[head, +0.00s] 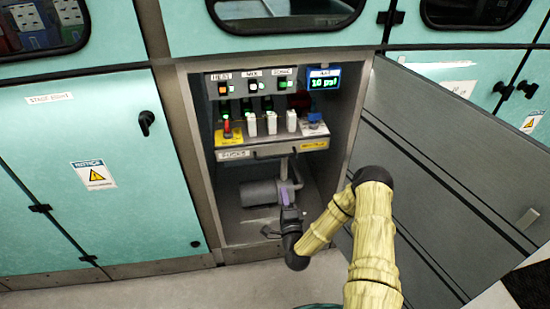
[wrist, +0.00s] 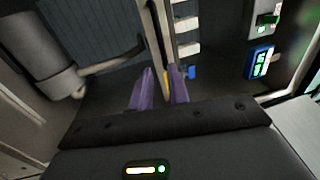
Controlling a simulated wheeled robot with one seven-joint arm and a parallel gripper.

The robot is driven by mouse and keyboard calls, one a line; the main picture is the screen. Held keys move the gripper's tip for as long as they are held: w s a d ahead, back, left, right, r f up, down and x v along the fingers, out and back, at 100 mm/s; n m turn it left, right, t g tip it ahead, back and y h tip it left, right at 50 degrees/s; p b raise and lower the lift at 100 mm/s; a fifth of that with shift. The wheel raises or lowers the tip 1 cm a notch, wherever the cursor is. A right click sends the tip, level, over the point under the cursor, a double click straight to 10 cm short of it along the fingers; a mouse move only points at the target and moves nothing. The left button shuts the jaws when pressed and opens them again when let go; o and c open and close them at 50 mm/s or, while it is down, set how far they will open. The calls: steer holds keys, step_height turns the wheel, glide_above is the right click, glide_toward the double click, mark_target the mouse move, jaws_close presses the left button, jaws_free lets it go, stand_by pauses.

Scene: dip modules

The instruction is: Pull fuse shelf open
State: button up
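The fuse shelf (head: 262,145) is a grey drawer-like shelf in the open cabinet, with a "FUSES" label, a yellow sticker and a dark handle (head: 275,151) along its front. A red-topped switch and several white fuses stand on it. My gripper (head: 291,180) is just below the shelf front, pointing up. In the wrist view, the purple fingers of my gripper (wrist: 160,88) stand apart, with the shelf's front edge (wrist: 168,40) showing beyond and between them. I cannot tell whether they touch the handle.
A grey motor-like cylinder (head: 258,193) lies in the compartment below the shelf, close left of my gripper. A switch panel (head: 253,76) with a blue display (head: 323,83) is above. The open grey cabinet door (head: 425,160) stands right of my arm.

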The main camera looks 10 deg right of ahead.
mark_target(275, 157)
steer(key=w+r, duration=0.1)
steer(key=w, duration=0.4)
steer(key=w+r+b, duration=0.1)
steer(key=w, duration=0.5)
steer(key=w+r+b, duration=0.1)
steer(key=w, duration=0.5)
steer(key=shift+r, duration=0.15)
jaws_close()
